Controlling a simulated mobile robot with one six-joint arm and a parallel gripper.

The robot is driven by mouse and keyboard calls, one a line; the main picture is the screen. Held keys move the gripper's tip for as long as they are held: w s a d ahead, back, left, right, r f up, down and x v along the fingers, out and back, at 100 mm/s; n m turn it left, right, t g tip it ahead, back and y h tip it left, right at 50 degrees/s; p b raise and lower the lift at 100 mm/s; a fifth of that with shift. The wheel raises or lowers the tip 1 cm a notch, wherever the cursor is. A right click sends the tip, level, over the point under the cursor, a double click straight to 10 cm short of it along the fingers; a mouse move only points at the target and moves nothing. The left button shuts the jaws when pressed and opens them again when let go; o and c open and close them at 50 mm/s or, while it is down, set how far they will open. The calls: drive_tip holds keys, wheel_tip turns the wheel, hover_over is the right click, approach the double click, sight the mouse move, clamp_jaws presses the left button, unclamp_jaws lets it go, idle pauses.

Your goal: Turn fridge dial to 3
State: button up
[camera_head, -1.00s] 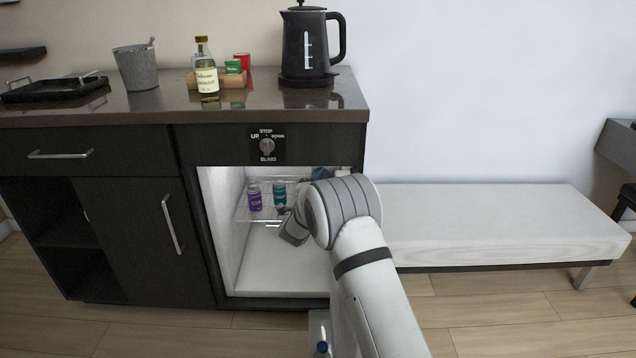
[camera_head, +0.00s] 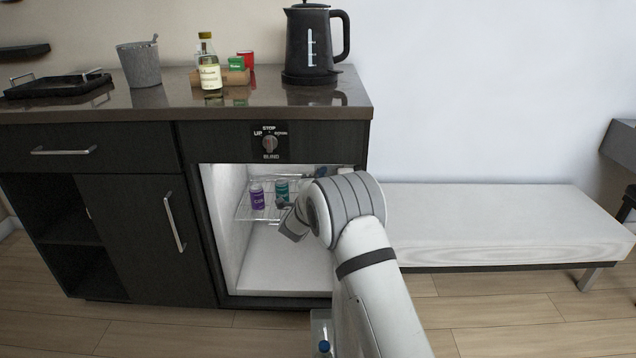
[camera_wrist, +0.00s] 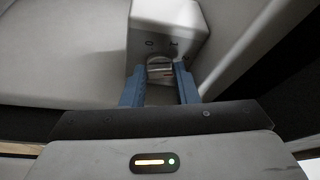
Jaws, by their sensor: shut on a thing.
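The fridge dial (camera_wrist: 158,67) is a small pale knob on a white box (camera_wrist: 165,22) inside the fridge, seen in the wrist view. My gripper (camera_wrist: 162,72) has its two blue fingers on either side of the dial and is shut on it. The dial's setting is too small to read; faint marks show on the box above it. In the head view the open fridge (camera_head: 285,270) sits in the cabinet, and my arm reaches into its right side. The dial and my fingertips are hidden there behind the arm.
Purple (camera_head: 257,196) and teal (camera_head: 281,192) cans stand on the wire shelf (camera_head: 245,213), left of my arm. A blind knob (camera_head: 270,144) is on the panel above the fridge. A kettle (camera_head: 312,45) and bottle (camera_head: 209,70) stand on the counter. A bench (camera_head: 490,215) is at right.

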drive_tip(key=m+g+b, duration=0.1)
drive_tip(key=m, duration=0.1)
drive_tip(key=m+b, duration=0.1)
drive_tip(key=m, duration=0.1)
drive_tip(key=shift+d+r+g, duration=0.2)
drive_tip(key=shift+d+g, duration=0.2)
drive_tip(key=shift+o, duration=0.2)
drive_tip(key=m+g+y+b, duration=0.1)
drive_tip(key=m+b, duration=0.1)
drive_tip(key=m, duration=0.1)
drive_tip(key=shift+r+m, duration=0.1)
drive_tip(key=shift+m, duration=0.3)
drive_tip(key=shift+d, duration=0.1)
drive_tip(key=o, duration=0.7)
drive_tip(key=shift+s+a+r, duration=0.15)
drive_tip(key=shift+s+a, duration=0.25)
drive_tip(key=p+v, duration=0.2)
drive_tip(key=v, duration=0.4)
drive_tip(key=shift+s, duration=0.45)
